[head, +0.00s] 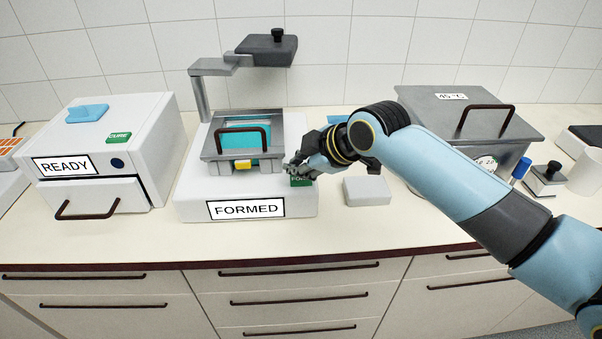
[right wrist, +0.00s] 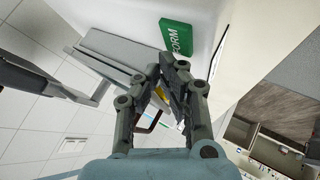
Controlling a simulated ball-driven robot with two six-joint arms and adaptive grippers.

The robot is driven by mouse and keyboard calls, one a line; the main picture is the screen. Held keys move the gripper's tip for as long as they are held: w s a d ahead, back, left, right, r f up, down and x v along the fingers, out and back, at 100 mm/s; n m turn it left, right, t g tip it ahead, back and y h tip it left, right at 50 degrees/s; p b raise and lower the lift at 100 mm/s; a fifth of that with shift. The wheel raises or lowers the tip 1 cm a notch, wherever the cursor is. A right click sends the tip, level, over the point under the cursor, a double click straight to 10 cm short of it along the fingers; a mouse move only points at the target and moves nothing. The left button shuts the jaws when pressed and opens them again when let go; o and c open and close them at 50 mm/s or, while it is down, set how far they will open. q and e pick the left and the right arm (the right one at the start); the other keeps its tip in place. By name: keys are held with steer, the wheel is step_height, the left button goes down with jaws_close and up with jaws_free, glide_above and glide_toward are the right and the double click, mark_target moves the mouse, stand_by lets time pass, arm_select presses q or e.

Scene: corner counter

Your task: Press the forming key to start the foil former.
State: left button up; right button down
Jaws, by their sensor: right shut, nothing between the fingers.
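The foil former (head: 190,197) is a white unit with a grey tray-like top, a dark handle and a "FORMED" label (head: 245,209) on its front. The green forming key (head: 301,182) is at the right of its front, partly hidden by my right gripper. In the right wrist view the key (right wrist: 176,37) reads "FORM" and lies just beyond the fingertips. My right gripper (head: 289,166) is shut and empty, at the key; I cannot tell whether it touches. It also shows in the right wrist view (right wrist: 170,62). My left gripper is not in view.
A white box labelled "READY" (head: 62,165) with a green "CURE" key (head: 118,138) stands to the left. A dark press head (head: 265,50) hangs on an arm above the former. A small grey block (head: 367,191) and a grey lidded bath (head: 465,105) are to the right.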

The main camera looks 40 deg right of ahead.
mark_target(299, 180)
stand_by(0.3)
step_height(299, 180, up, 5)
steer(key=p, duration=0.5)
steer(key=shift+r, duration=0.1)
stand_by(0.6)
